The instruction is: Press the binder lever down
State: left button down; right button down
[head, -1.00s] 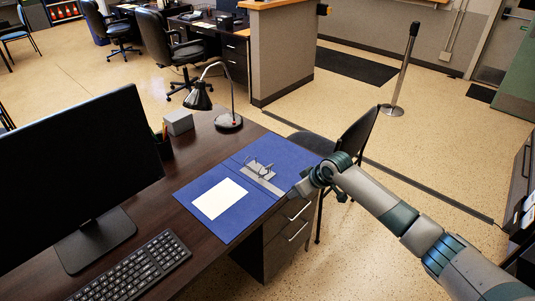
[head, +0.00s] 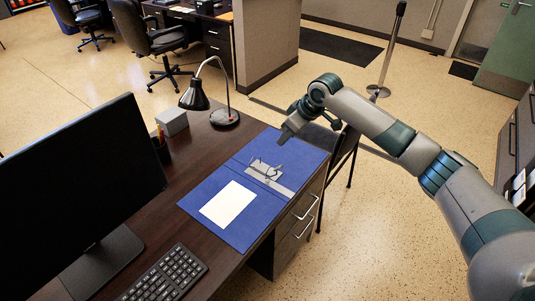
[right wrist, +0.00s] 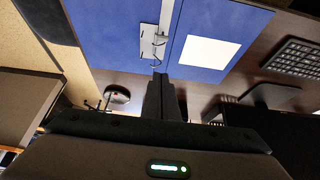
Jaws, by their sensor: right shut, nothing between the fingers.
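A blue binder (head: 218,182) lies open on the dark desk, with a white sheet (head: 230,204) on its nearer left part. Its metal lever mechanism (head: 266,171) sits near the middle, with thin arched parts standing up. I cannot tell which of these is the lever or how far it is raised. My right gripper (head: 286,136) is shut and empty, pointing down above the far right part of the binder, beyond the mechanism. In the right wrist view, its closed fingers (right wrist: 160,80) point towards the mechanism (right wrist: 152,42). A gap to it cannot be judged. My left gripper is out of view.
A monitor (head: 80,190) and keyboard (head: 165,274) stand left of the binder. A desk lamp (head: 225,117), grey box (head: 172,122) and pen cup (head: 161,147) are at the back. A dark chair (head: 338,155) stands behind my right arm.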

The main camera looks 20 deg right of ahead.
jog(key=shift+d+r, duration=0.1)
jog(key=shift+r, duration=0.2)
jog(key=p, duration=0.3)
send_over(279, 167)
jog(key=w+a, duration=0.2)
jog(key=w, duration=0.1)
notch_tip(279, 167, down, 9)
jog(key=shift+s+d+f+p, duration=0.85)
jog(key=shift+f+p, duration=0.05)
jog(key=shift+p, duration=0.3)
jog(key=shift+s+d+f, duration=0.25)
jog(key=shift+s+f, duration=0.05)
jog(key=shift+f, duration=0.15)
